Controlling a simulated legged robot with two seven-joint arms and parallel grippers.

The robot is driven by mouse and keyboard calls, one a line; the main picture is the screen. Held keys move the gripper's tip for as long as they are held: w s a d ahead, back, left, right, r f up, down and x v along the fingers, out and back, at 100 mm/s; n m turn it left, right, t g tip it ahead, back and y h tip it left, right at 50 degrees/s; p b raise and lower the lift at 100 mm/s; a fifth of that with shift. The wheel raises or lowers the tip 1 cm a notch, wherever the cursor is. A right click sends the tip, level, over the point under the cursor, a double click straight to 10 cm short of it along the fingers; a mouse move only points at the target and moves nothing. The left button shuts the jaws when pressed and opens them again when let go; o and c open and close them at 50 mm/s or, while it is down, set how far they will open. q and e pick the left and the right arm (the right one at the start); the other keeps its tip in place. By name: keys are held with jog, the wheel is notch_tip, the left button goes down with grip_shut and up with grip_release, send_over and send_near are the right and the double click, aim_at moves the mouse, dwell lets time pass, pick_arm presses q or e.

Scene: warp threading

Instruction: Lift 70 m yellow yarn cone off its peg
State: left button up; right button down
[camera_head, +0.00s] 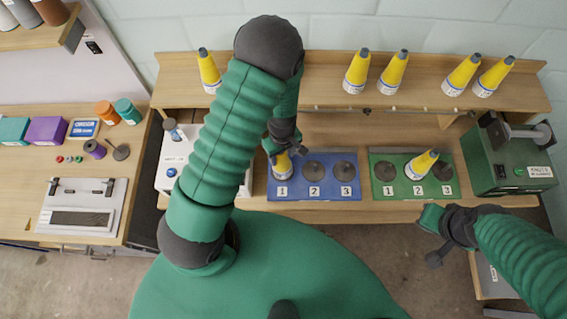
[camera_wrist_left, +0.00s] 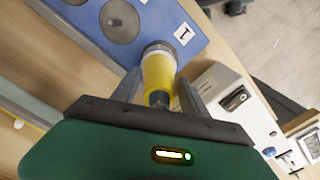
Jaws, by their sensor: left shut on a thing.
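A yellow yarn cone (camera_head: 283,168) with a dark tip and a white base stands at place 1 of the blue board (camera_head: 300,192). It also shows in the left wrist view (camera_wrist_left: 158,70), upright between my fingers, its base at the board. My left gripper (camera_head: 279,150) is shut on this cone from above. Whether the base touches the board is hard to tell, and the peg is hidden. The cone's length label cannot be read. My right gripper (camera_head: 436,238) is empty, its fingers spread, in front of the green board.
The green board (camera_head: 388,193) holds a tilted yellow cone (camera_head: 421,165) at place 2. Several yellow cones stand on the back shelf (camera_head: 300,97). A white device (camera_head: 170,180) is left of the blue board and a green machine (camera_head: 505,165) stands at the right.

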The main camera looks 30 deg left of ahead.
pick_arm(q)
jog(key=shift+d+r+p, duration=0.15)
jog(key=shift+r+p, duration=0.2)
jog(key=shift+r, duration=0.1)
jog(key=shift+w+r+p, duration=0.15)
jog(key=shift+r+p, duration=0.55)
jog(key=shift+r, duration=0.1)
jog(key=r+p, duration=0.2)
jog(key=r, duration=0.1)
jog(key=shift+a, duration=0.3)
jog(key=shift+d+r+p, duration=0.2)
jog(key=shift+r+p, duration=1.1)
jog(key=shift+p, duration=0.1)
jog(key=shift+a+f, duration=0.1)
